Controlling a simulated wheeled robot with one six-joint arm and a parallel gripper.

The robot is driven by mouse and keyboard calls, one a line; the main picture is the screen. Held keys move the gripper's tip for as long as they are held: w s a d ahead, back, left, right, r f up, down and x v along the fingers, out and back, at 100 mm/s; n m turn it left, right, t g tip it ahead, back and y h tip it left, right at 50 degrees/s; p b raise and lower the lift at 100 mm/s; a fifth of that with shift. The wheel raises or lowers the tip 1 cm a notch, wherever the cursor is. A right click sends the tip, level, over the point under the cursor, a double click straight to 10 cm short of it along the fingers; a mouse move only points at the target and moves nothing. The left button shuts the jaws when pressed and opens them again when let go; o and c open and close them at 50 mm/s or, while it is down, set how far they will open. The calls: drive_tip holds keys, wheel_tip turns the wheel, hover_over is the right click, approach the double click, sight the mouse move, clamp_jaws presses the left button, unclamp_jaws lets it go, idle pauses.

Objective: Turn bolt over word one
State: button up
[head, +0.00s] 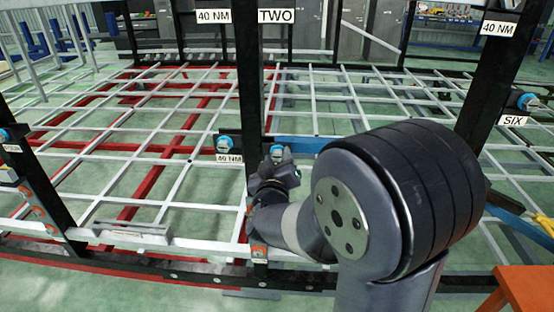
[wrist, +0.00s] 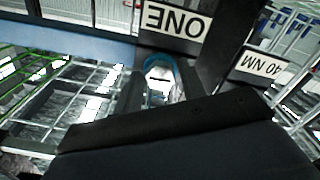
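The bolt over the word ONE (wrist: 162,78), with its blue collar and pale metal head, shows in the wrist view beside the white ONE label (wrist: 175,21), which appears upside down. My gripper (wrist: 160,92) has its two dark fingers apart, one on each side of the bolt; I cannot tell whether they touch it. In the head view my gripper (head: 275,168) is at the central black post, just below a blue-collared bolt (head: 277,151). The ONE label does not show in the head view.
Another blue-collared bolt (head: 224,144) sits left of the post above a 40 NM label (head: 229,159). A bolt with the SIX label (head: 514,120) is on the right post. A blue bar (head: 305,144) runs right from the central post. An orange surface (head: 525,288) stands lower right.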

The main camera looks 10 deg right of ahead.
drive_tip(key=c, duration=0.7)
drive_tip(key=shift+c, duration=0.2)
drive_tip(key=shift+f+m+b, duration=0.1)
drive_tip(key=shift+m+b, duration=0.2)
drive_tip(key=shift+b, duration=0.1)
